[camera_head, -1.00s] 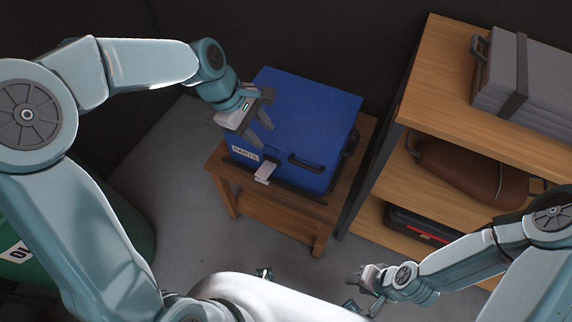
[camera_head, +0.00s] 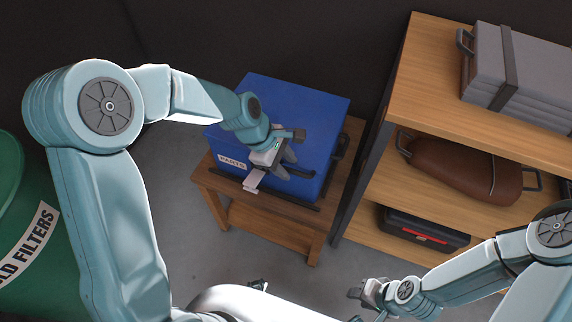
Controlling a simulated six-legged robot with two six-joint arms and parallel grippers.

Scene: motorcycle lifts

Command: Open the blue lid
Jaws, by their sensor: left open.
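The blue lid (camera_head: 290,103) lies closed on a blue box marked "PARTS" (camera_head: 232,163), which stands on a small wooden table (camera_head: 233,212). My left gripper (camera_head: 287,168) is open at the box's front upper edge, close to the dark handle (camera_head: 303,173), which it partly hides. I cannot tell whether the fingers touch the handle. A pale latch-like tab (camera_head: 253,181) shows on the box front just below the gripper. My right gripper (camera_head: 366,294) is low in the picture, away from the box; its jaws are too small to read.
A wooden shelf unit (camera_head: 425,70) stands close on the right, with a grey case (camera_head: 520,75), a brown bag (camera_head: 470,170) and a black-and-red case (camera_head: 422,230). A green drum (camera_head: 12,210) stands at the left. Grey floor is clear before the table.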

